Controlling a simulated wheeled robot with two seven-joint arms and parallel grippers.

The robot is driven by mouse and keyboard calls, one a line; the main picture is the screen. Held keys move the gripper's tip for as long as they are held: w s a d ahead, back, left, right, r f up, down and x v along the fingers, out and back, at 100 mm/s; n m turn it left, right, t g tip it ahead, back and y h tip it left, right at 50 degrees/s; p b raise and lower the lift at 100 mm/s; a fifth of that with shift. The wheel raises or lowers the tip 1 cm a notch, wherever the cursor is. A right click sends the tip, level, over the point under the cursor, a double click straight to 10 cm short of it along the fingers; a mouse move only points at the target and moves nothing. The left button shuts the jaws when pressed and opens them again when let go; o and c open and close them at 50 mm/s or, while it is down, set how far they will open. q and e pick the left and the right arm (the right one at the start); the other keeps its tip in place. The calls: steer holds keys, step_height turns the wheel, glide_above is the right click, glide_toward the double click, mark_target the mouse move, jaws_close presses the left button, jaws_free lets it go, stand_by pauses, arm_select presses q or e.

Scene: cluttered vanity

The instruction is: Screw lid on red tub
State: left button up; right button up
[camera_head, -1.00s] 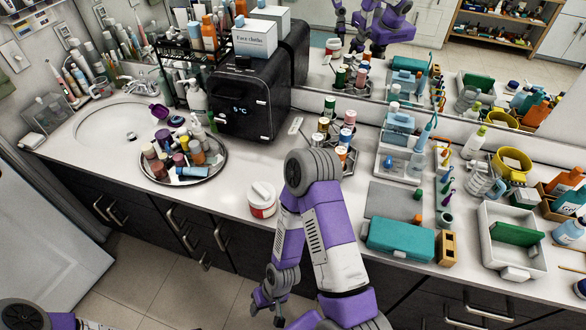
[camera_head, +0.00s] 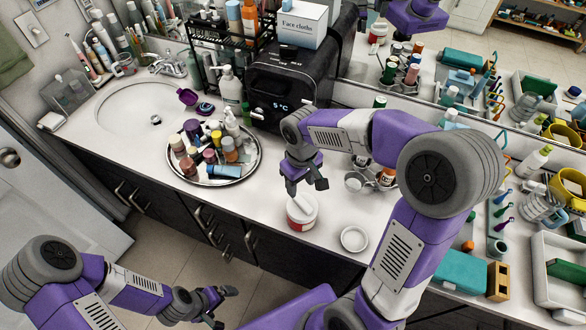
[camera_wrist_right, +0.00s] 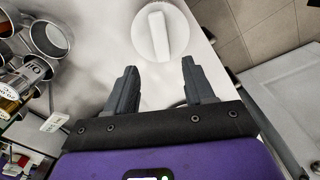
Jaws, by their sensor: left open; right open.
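The red tub (camera_head: 302,223) stands upright near the counter's front edge, with a red and white side. My left gripper (camera_head: 213,305) is open and empty, low in front of the counter.
A flat white round piece (camera_head: 354,239) lies right of the tub. Metal cups with bottles (camera_head: 356,182) stand behind. A round tray (camera_head: 240,175) of small bottles is at the left, before a black cooler (camera_head: 285,85). A teal box (camera_head: 460,270) is at the right.

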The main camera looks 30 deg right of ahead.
mark_target(302, 202)
steer(key=shift+s+f, duration=0.2)
steer(key=shift+f, duration=0.25)
steer(key=shift+s+f+b, duration=0.45)
steer(key=shift+s+f, duration=0.55)
steer(key=shift+f, duration=0.05)
steer(key=f, duration=0.1)
steer(key=w+f, duration=0.1)
steer(key=f, duration=0.1)
steer(key=shift+f, duration=0.15)
steer(key=shift+s+f+b, duration=0.2)
steer(key=shift+s+b, duration=0.05)
steer(key=shift+b, duration=0.05)
arm_select(q)
steer(key=shift+s+f, duration=0.55)
steer(key=shift+s, duration=0.15)
arm_select(e)
steer(key=shift+w, duration=0.15)
